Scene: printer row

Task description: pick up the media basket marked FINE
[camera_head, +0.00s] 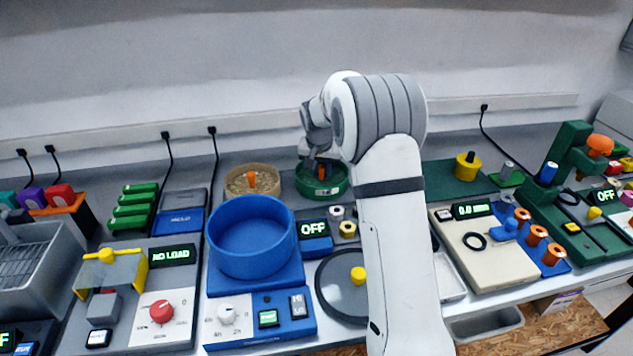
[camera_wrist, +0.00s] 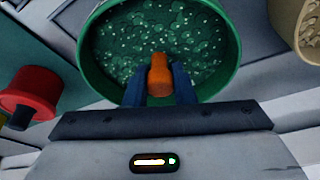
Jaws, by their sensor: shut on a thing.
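A green round basket (camera_head: 341,187) with an orange grip post stands at the back middle of the bench. A small label on its front is too small to read, so I cannot tell whether it says FINE. My gripper (camera_head: 322,165) is above it with its jaws shut on the orange post. In the wrist view, my gripper (camera_wrist: 160,82) has its blue fingers on both sides of the post (camera_wrist: 159,72), and the green basket (camera_wrist: 233,50) holds green granules. I cannot tell whether its base touches the bench. A tan basket (camera_head: 235,184) with an orange post stands left of it.
A blue bowl machine (camera_head: 252,240) stands in front of the tan basket. An OFF display (camera_head: 313,229) and small spools (camera_head: 347,229) are just in front of the green basket. A yellow knob piece (camera_head: 467,166) on a green mat lies to the right. The wall is close behind.

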